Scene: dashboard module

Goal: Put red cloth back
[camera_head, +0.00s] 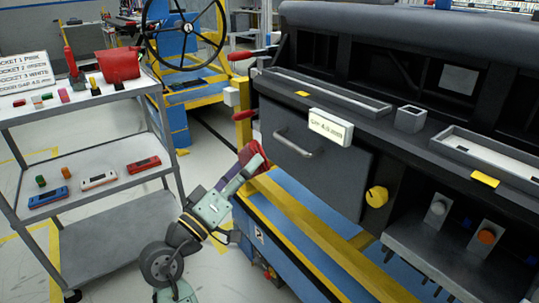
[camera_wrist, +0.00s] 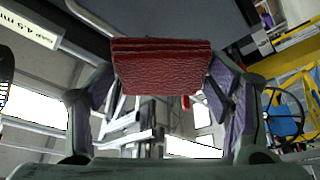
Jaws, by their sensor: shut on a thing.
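The red cloth (camera_wrist: 160,70) is a folded, dark red, textured piece. My gripper (camera_wrist: 161,88) is shut on it, with one finger at each side of the cloth. In the head view, part of the cloth (camera_head: 263,163) shows behind the fingers of my gripper (camera_head: 247,168). It is held in front of the left end of the dark dashboard module (camera_head: 312,178), beside its grey handle. My gripper hides part of the cloth there.
A grey trolley (camera_head: 95,172) stands at the left, with a red container (camera_head: 119,66) and several small parts on top. A yellow rail (camera_head: 310,235) runs below the dashboard. A yellow knob (camera_head: 376,196) sticks out at its front. Open floor lies between trolley and dashboard.

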